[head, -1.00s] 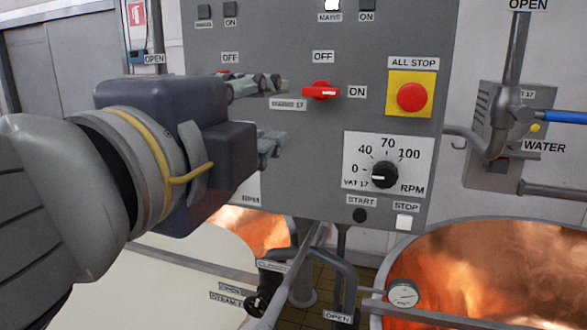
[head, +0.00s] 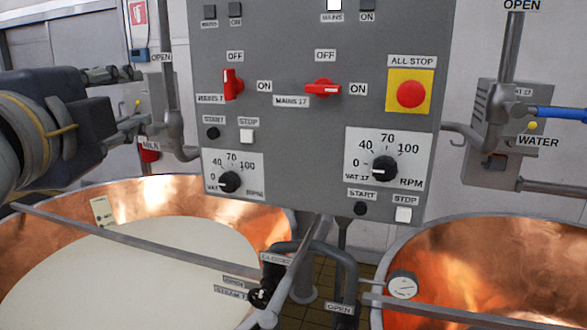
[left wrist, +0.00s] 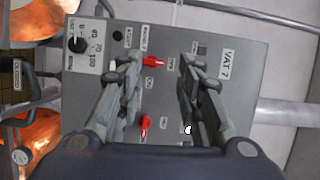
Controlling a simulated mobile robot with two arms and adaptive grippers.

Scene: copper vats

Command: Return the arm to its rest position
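My left gripper (head: 132,98) is at the left edge of the head view, in front of the wall pipes and to the left of the grey control panel (head: 290,130). Its fingers are apart with nothing between them. The left wrist view shows the open fingers (left wrist: 158,85) with the panel beyond, turned sideways. On the panel, the red Mains 17 switch (head: 322,88) points toward ON and the red Mains 7 switch (head: 232,84) stands upright toward OFF. My right gripper is in neither view.
A copper vat (head: 270,215) holding white liquid stands below left. Another copper vat (head: 480,270) stands at right, with a gauge (head: 402,285) by its rim. A yellow-backed all-stop button (head: 410,94) is on the panel. Pipes and a blue-handled valve (head: 560,114) are at right.

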